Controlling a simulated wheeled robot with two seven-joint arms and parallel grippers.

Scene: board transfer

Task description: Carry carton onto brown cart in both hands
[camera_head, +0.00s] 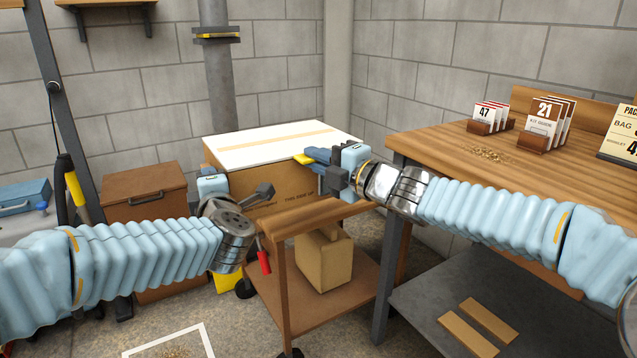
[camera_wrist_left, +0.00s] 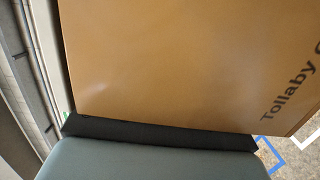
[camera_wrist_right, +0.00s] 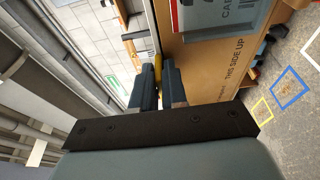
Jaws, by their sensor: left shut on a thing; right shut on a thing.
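The carton (camera_head: 278,150) is a brown box with a white top and a tan tape strip. It is over the upper shelf of the brown cart (camera_head: 318,219); I cannot tell whether it rests there. My right gripper (camera_head: 306,158) is shut on the carton's near right edge, and its fingers also show in the right wrist view (camera_wrist_right: 157,72). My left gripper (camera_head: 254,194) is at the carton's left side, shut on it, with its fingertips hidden. The carton's printed brown wall (camera_wrist_left: 185,65) fills most of the left wrist view.
A wooden workbench (camera_head: 440,140) with card holders (camera_head: 540,130) stands close on the right. A smaller box (camera_head: 324,262) sits on the cart's lower shelf. A brown cabinet (camera_head: 145,195) and blue toolbox (camera_head: 22,197) are at left. A white floor outline (camera_head: 170,340) lies in front.

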